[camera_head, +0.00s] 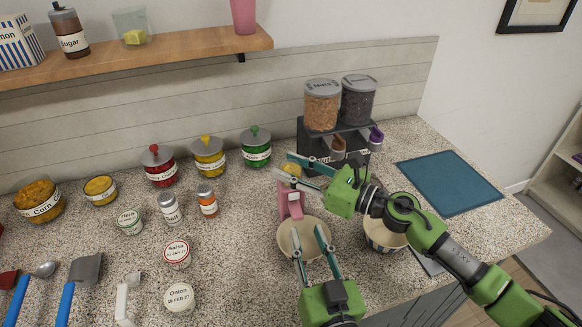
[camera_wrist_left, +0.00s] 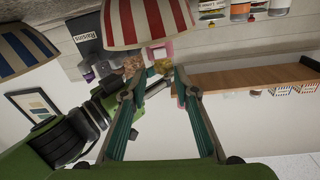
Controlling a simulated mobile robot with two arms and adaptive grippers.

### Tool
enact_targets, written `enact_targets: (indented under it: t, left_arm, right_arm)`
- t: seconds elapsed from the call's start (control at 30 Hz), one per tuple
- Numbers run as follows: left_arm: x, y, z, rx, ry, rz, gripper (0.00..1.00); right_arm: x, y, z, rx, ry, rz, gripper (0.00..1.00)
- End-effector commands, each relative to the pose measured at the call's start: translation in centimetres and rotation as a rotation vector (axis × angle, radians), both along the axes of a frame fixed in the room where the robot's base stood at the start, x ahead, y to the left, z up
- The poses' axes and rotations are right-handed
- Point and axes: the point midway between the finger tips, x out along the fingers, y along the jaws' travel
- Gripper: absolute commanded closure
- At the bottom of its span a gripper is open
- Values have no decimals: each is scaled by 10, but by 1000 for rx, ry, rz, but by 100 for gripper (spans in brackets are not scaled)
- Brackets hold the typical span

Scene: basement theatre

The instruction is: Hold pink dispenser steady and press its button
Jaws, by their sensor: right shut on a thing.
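The pink dispenser (camera_head: 291,204) stands upright on the counter, with yellow contents at its top. My right gripper (camera_head: 285,167) reaches in from the right and is shut on the dispenser's upper part, one finger on each side. The fingers partly hide it, and I cannot make out the button. A bowl (camera_head: 287,243) sits in front of the dispenser; the left wrist view shows its red and white stripes (camera_wrist_left: 146,22). My left gripper (camera_head: 308,232) is open and empty, its fingertips over the bowl. The dispenser shows small between its fingers in that view (camera_wrist_left: 155,53).
A second striped bowl (camera_head: 384,240) stands to the right, under my right arm. A black double dispenser (camera_head: 312,135) stands behind. Several lidded jars, small containers and utensils fill the left. A blue mat (camera_head: 450,183) lies clear at right. A wooden shelf (camera_head: 150,55) hangs above.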

Motion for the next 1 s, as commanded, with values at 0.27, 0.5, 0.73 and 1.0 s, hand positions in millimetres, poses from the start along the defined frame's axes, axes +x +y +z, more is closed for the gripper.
enact_targets:
  t: [0.27, 0.5, 0.73, 1.0]
  left_arm:
    - [1, 5, 0, 5, -1, 6, 100]
    - [10, 82, 3, 163, -1, 38, 100]
    - [11, 96, -14, 697, 30, -247, 100]
    - [-18, 91, -8, 1235, -110, -532, 100]
  right_arm:
    - [0, 0, 0, 0, 0, -1, 91]
    - [0, 0, 0, 0, 0, -1, 91]
    - [0, 0, 0, 0, 0, 0, 91]
    - [0, 0, 0, 0, 0, 0, 91]
